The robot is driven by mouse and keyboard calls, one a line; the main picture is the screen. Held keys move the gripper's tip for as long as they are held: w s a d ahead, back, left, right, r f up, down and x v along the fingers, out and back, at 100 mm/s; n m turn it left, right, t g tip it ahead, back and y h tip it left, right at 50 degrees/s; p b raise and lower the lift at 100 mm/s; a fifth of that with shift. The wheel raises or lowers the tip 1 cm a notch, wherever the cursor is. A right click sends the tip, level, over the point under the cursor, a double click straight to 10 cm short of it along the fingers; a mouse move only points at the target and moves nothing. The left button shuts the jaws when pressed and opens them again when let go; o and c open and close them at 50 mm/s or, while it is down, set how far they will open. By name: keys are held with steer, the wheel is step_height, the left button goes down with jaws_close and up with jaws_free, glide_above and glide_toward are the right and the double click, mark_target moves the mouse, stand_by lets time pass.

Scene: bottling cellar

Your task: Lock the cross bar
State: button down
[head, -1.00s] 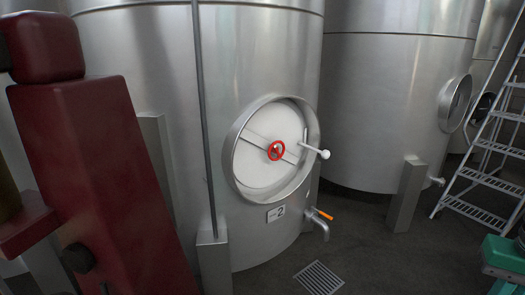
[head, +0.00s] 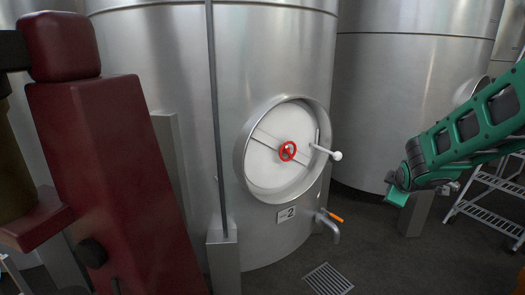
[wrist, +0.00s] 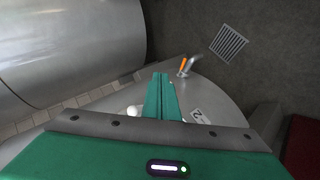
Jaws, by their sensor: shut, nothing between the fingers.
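The cross bar (head: 268,139) is a grey bar lying aslant across the white round door (head: 270,171) of the steel tank marked 2. A red handwheel (head: 287,151) sits at its middle. A white-knobbed handle (head: 325,151) sticks out at the door's right side. My gripper (head: 396,192) is to the right of the door, apart from it, with green fingers. In the wrist view my gripper (wrist: 160,97) has its fingers together and empty.
An outlet tap with an orange lever (head: 334,216) juts out below the door. A maroon machine (head: 120,180) stands at the left. A floor drain (head: 327,279) lies in front. A second tank (head: 385,90) and a metal ladder (head: 485,213) are at the right.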

steer(key=w+a+n+t+y, duration=0.25)
steer(key=w+a+n, duration=0.4)
steer(key=a, duration=0.35)
steer(key=w+a+n+t+y, duration=0.2)
steer(key=w+a+n+t, duration=0.35)
steer(key=a, duration=0.55)
steer(key=a+f+n+y, duration=0.1)
steer(key=a+n+y, duration=0.7)
steer(key=a, duration=1.2)
steer(key=n, duration=0.3)
steer(key=shift+a+f+n, duration=0.15)
steer(key=shift+a+n, duration=0.15)
steer(key=shift+a, duration=0.05)
steer(key=x, duration=0.9)
steer(key=shift+w+a, duration=0.25)
steer(key=shift+w, duration=0.05)
steer(key=r, duration=0.1)
steer(key=w+d+r, duration=0.1)
steer(key=shift+d+r, duration=0.2)
steer(key=shift+r, duration=0.2)
steer(key=shift+w+d+r, duration=0.15)
steer(key=shift+w+r, duration=0.05)
steer(key=shift+r, duration=0.15)
